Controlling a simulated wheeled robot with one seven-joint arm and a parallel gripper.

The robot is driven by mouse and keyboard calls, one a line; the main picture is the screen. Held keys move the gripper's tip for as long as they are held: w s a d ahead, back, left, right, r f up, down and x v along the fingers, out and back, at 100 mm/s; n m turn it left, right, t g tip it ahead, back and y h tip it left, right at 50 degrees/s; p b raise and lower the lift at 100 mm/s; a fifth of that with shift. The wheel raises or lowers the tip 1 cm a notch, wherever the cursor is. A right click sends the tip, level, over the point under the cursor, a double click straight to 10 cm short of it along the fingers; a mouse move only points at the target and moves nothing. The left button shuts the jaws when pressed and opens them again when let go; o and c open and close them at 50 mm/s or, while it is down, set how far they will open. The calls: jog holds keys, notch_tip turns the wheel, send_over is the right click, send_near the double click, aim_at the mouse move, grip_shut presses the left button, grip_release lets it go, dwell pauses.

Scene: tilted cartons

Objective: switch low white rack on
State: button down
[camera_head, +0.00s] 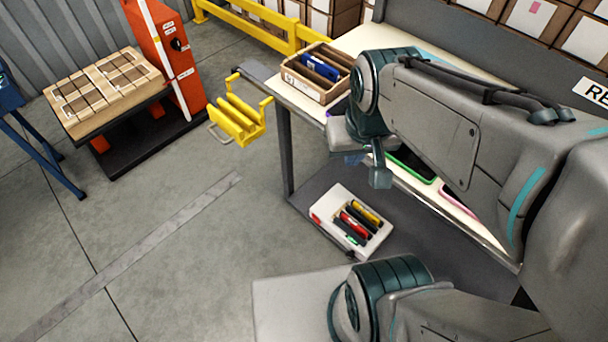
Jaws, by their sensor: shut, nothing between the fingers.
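The low white rack (329,208) sits on the grey lower shelf under the workbench. It is a white box with red, yellow and dark items standing in its slots. A small red patch (316,219) shows at its left corner, and a small green one shows near its front edge; I cannot tell whether either is a switch or lit. My gripper (380,180) is shut and empty, pointing down above and to the right of the rack in the picture, apart from it. My arm covers much of the bench behind.
The workbench (290,96) carries a wooden box (318,92) with a blue item, and a green-edged tray (412,166). A yellow rack (237,119) hangs off its left end. A red machine (165,50) stands by a loaded pallet table (105,87).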

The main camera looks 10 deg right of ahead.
jog(key=w+a+f+n+g+h+b, duration=0.15)
jog(key=w+f+n+b, duration=0.4)
jog(key=f, duration=0.75)
jog(key=w+a+f+n+h+b, duration=0.2)
jog(key=w+f+b, duration=0.5)
jog(key=f, duration=0.5)
jog(key=w+a+f+n+g+h+b, duration=0.1)
jog(key=w+a+f+n+h+b, duration=0.15)
jog(key=w+f+b, duration=0.75)
jog(key=a+f+n+t+h+b, duration=0.2)
jog(key=f+n+b, duration=0.6)
jog(key=f, duration=3.7)
jog(key=a+n+t, duration=0.2)
jog(key=n, duration=0.3)
jog(key=shift+s+a+f+n, duration=0.2)
jog(key=shift+s+f+n, duration=0.1)
jog(key=shift+n, duration=0.1)
jog(key=shift+d, duration=0.1)
